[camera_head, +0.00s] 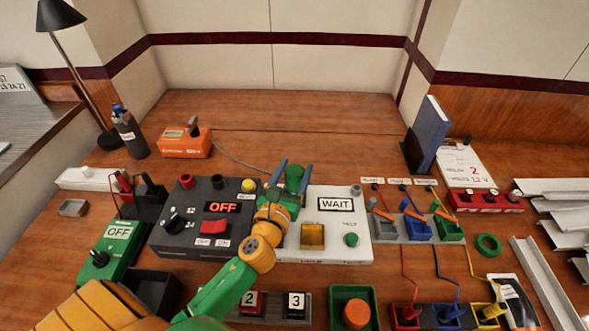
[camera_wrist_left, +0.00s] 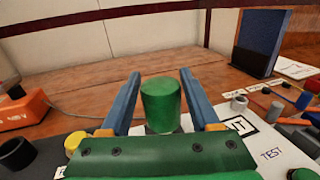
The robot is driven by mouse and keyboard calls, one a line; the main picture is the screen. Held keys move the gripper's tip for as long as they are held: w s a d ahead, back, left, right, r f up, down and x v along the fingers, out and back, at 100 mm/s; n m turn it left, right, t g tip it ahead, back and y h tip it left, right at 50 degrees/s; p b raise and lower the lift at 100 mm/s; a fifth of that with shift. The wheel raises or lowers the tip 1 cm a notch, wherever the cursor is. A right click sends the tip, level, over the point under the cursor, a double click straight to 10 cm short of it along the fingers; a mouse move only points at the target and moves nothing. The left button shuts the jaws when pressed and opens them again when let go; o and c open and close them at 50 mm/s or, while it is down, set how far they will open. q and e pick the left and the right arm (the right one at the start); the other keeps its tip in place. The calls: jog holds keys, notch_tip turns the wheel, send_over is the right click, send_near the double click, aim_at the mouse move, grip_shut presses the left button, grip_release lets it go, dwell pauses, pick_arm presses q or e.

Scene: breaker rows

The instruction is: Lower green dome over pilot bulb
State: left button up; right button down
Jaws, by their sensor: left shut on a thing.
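The green dome (camera_head: 294,178) stands upright between the two blue fingers of my left gripper (camera_head: 293,172), near the back left edge of the white WAIT panel (camera_head: 336,222). In the left wrist view the dome (camera_wrist_left: 162,104) shows as a rounded green cap, with a blue finger of the left gripper (camera_wrist_left: 162,100) on each side of it. The gripper is shut on the dome. The pilot bulb cannot be made out; the dome and gripper hide the spot below. Whether the dome touches the panel cannot be told. My right gripper is not in view.
A dark OFF panel (camera_head: 180,237) with a yellow button (camera_head: 249,185) lies left of the gripper. The white panel bears an amber square (camera_head: 312,236), a green button (camera_head: 351,240) and a grey knob (camera_head: 356,190). The table behind (camera_head: 270,110) is clear.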

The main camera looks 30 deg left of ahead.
aim_at(292, 187)
pick_arm(q)
jog(key=shift+f, duration=0.25)
jog(key=shift+f+b, duration=0.75)
jog(key=shift+f+b, duration=0.4)
jog(key=shift+f, duration=0.1)
jog(key=o, duration=1.4)
jog(key=shift+s, duration=0.1)
